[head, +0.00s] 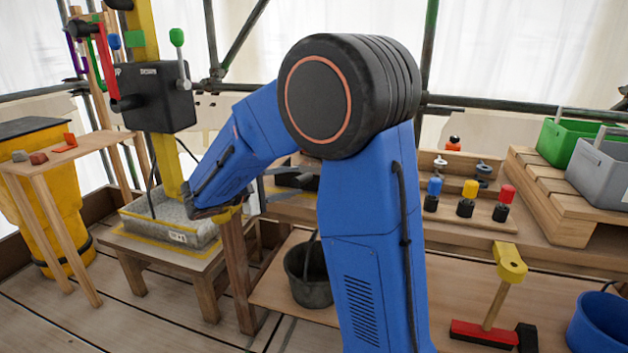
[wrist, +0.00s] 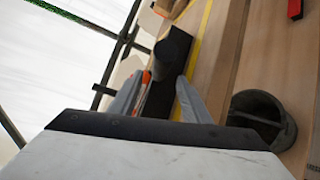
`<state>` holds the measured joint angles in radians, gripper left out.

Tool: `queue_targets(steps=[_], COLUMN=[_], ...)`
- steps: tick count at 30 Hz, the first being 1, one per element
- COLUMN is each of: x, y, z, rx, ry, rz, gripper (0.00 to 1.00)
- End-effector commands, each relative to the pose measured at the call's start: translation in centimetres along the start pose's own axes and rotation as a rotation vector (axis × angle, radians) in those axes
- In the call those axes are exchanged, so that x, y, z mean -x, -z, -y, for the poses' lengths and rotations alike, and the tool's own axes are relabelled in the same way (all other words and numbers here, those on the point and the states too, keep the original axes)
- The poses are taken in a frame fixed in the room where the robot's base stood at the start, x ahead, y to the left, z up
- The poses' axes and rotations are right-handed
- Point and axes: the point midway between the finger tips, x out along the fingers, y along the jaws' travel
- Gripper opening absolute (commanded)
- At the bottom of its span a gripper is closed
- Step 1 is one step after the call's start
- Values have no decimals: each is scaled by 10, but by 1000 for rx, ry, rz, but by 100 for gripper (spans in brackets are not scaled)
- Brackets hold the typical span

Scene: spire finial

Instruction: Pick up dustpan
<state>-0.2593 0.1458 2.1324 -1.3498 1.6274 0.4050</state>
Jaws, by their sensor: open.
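A dark object, which seems to be the dustpan (head: 297,181), lies on the bench behind my blue arm; the arm hides part of it. In the wrist view its dark body (wrist: 157,99) and a rounded black end (wrist: 173,48) show between and beyond my fingers. My gripper (wrist: 158,92) is open, with one grey finger on each side of the dark object. In the head view my gripper (head: 278,184) points right toward it. I cannot tell whether the fingers touch it.
A dark bucket (head: 308,275) stands below the bench. A grey tray (head: 176,235) sits on a low stand at left, under a black control box (head: 154,97). A red brush (head: 484,334) and a blue bucket (head: 598,323) are at lower right. Colored knobs stand on the bench.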

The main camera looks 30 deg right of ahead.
Motion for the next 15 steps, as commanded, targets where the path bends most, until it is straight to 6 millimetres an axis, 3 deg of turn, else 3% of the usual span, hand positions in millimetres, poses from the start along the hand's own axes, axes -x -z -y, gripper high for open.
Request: queue_targets(steps=[7,15], x=[-14,-48], y=[-3,-7], z=[0,-1], rx=[-1,1], ry=[1,1], rz=[3,3], gripper=[43,43])
